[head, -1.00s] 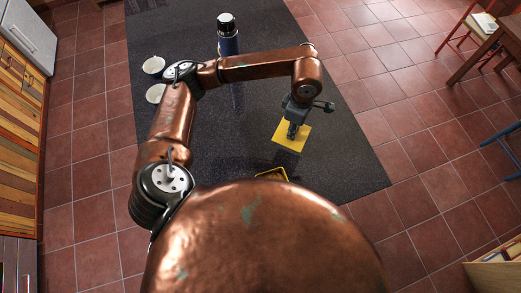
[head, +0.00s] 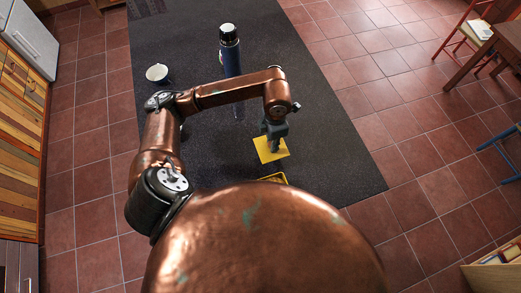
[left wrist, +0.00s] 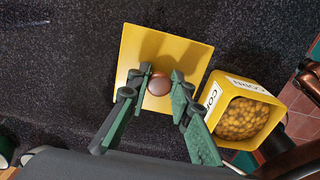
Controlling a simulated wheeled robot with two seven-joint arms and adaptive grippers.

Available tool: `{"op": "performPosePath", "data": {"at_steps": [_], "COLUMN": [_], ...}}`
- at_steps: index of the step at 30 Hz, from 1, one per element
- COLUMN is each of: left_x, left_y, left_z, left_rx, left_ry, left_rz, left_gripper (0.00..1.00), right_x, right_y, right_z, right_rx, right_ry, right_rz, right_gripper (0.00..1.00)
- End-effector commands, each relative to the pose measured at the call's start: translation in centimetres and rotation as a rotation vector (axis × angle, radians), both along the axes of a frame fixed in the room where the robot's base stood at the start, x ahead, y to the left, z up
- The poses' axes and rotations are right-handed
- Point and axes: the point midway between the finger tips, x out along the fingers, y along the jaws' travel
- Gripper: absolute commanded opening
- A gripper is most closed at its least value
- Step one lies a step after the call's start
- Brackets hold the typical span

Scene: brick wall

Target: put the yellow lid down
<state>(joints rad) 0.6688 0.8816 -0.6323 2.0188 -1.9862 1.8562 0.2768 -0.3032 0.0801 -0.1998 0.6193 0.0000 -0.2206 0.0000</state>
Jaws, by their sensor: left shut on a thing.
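The yellow lid (head: 277,152) is a flat square plate with a round brown knob (left wrist: 159,84). My left gripper (head: 273,138) is shut on the knob, with its fingers on either side of it in the left wrist view. The lid looks held over the dark worktop; I cannot tell how high. The yellow corn tin (left wrist: 263,91), open and full of yellow kernels, stands just right of the lid in the left wrist view. In the head view only a bit of the tin's rim (head: 273,178) shows past my body. My right gripper is not in view.
The dark speckled worktop (head: 320,150) is clear to the right of the lid. A blue flask (head: 230,58) stands farther back. A pale mug (head: 158,73) stands at the back left, near my left arm.

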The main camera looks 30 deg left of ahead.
Motion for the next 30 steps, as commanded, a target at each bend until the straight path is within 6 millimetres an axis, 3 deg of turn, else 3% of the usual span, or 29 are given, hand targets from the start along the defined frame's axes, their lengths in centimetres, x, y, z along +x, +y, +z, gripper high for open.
{"op": "performPosePath", "data": {"at_steps": [3, 7, 14, 21, 30], "left_x": [-1.0, -1.5, -1.9, -2.0, -1.9], "left_y": [1.6, 2.8, 3.7, 3.8, 3.8], "left_z": [-2.3, -4.0, -5.3, -8.1, -8.6], "left_rx": [-0.001, 0.000, 0.000, -0.002, -0.001], "left_ry": [0.007, 0.004, 0.004, 0.003, 0.001], "left_rz": [0.002, 0.000, -0.001, -0.001, -0.003], "left_gripper": [0.00, 0.00, 0.00, 0.00, 0.00], "right_x": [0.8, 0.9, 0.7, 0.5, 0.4], "right_y": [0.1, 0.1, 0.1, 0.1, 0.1], "right_z": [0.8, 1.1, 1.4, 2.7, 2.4], "right_rx": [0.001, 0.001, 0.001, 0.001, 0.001], "right_ry": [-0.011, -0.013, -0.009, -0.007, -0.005], "right_rz": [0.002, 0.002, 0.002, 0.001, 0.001], "right_gripper": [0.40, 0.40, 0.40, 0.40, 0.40]}}
